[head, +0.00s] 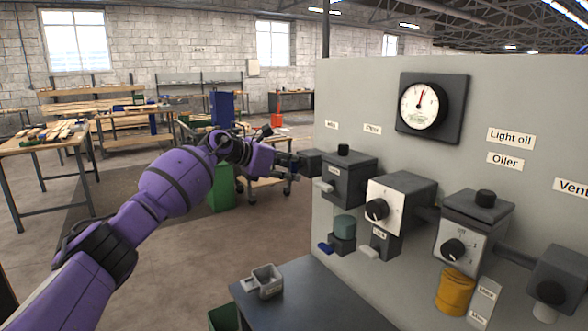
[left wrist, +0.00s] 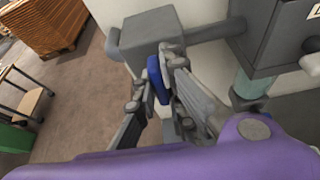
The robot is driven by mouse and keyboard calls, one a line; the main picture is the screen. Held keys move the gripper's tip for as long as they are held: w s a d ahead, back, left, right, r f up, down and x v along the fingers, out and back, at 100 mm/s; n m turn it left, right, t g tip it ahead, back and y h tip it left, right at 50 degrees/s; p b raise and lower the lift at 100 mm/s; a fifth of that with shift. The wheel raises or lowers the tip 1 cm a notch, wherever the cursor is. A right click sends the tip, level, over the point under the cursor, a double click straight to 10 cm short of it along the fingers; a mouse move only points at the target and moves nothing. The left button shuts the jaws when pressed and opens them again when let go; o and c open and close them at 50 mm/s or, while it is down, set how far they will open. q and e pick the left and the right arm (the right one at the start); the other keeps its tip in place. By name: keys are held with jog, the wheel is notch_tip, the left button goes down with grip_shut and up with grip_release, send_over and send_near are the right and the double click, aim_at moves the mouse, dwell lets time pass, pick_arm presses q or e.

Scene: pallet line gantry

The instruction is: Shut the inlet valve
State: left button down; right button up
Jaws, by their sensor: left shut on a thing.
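A grey valve block (head: 311,160) sits at the left end of the panel's row of units, on a grey pipe. It also shows in the left wrist view (left wrist: 150,38). A blue handle (left wrist: 157,80) stands at the block's near face, upright in that view. My left gripper (head: 296,165) is at this block, its fingers shut on the blue handle with one finger on each side (left wrist: 158,82). The handle is hidden in the head view. A small label (head: 331,125) above the block is too small to read surely. My right gripper is out of view.
To the right are a dark box (head: 347,180), a white-faced knob unit (head: 378,207), a second knob unit (head: 460,247) and a gauge (head: 422,105). Another blue lever (head: 325,248) sits lower. A dark bench (head: 315,300) with a grey cup (head: 265,281) stands below.

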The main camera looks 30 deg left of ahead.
pick_arm(q)
jog(key=shift+n, duration=0.3)
dwell(0.4)
jog(key=c, duration=1.8)
grip_release()
jog(key=v, duration=1.2)
jog(key=shift+a, duration=0.15)
jog(key=shift+w, duration=0.1)
